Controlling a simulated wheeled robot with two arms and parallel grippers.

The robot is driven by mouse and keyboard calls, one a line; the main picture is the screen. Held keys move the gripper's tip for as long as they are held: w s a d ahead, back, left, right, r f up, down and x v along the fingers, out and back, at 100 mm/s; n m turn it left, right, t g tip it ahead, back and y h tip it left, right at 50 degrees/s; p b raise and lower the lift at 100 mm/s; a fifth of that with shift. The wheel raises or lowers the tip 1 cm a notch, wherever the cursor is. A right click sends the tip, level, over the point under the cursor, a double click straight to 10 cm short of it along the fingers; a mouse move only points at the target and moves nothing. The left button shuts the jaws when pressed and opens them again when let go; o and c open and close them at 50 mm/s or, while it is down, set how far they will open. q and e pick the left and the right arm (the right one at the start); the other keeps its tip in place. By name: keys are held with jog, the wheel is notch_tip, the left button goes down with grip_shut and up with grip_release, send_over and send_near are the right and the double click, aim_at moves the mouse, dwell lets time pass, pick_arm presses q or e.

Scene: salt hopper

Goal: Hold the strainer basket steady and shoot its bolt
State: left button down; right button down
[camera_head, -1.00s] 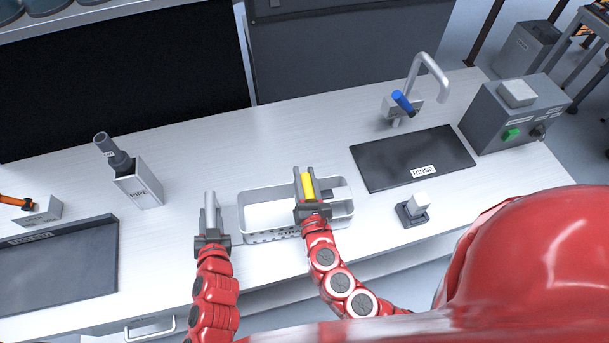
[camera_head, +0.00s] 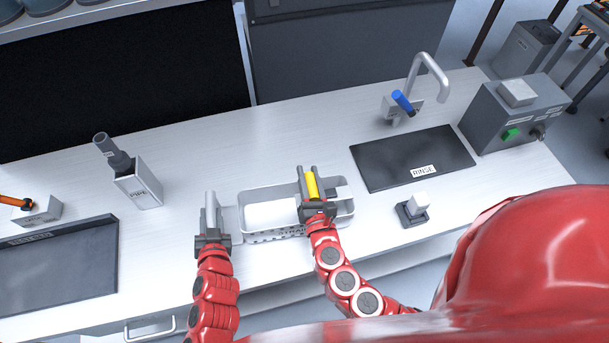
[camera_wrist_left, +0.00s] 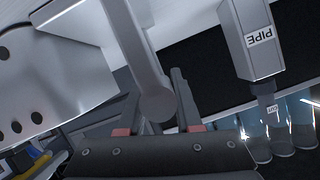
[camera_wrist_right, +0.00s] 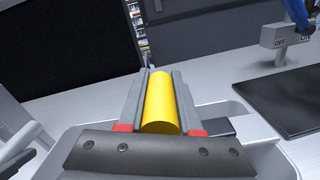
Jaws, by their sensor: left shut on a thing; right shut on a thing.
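The strainer basket (camera_head: 262,236) is a pale grey tray with a perforated wall on the counter; it also shows with its holes in the left wrist view (camera_wrist_left: 45,85). My left gripper (camera_head: 210,222) is shut on the basket's grey bar handle (camera_wrist_left: 143,60) at its left end. My right gripper (camera_head: 313,195) is shut on the yellow bolt knob (camera_head: 312,184) over the basket's right part. In the right wrist view the yellow knob (camera_wrist_right: 161,103) sits between the fingers, with a dark strip (camera_wrist_right: 218,127) beside it. The bolt's far end is not clear.
A black rinse mat (camera_head: 412,160) and a tap (camera_head: 405,102) are to the right. A white switch on a dark base (camera_head: 412,212) stands near the front edge. A pipe holder (camera_head: 138,185) stands to the left. The counter behind the basket is clear.

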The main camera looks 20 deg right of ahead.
aim_at(337, 197)
pick_arm(q)
jog(key=shift+s+a+f, duration=0.1)
jog(key=shift+f, duration=0.15)
pick_arm(e)
jog(key=shift+s+d, duration=0.15)
jog(key=shift+d, duration=1.25)
jog(key=shift+s+d, duration=0.1)
jog(key=shift+d, duration=1.3)
jog(key=c, duration=0.6)
grip_release()
jog(key=shift+d, duration=0.1)
jog(key=s, duration=0.7)
jog(key=shift+a, duration=0.4)
jog(key=shift+s, duration=0.3)
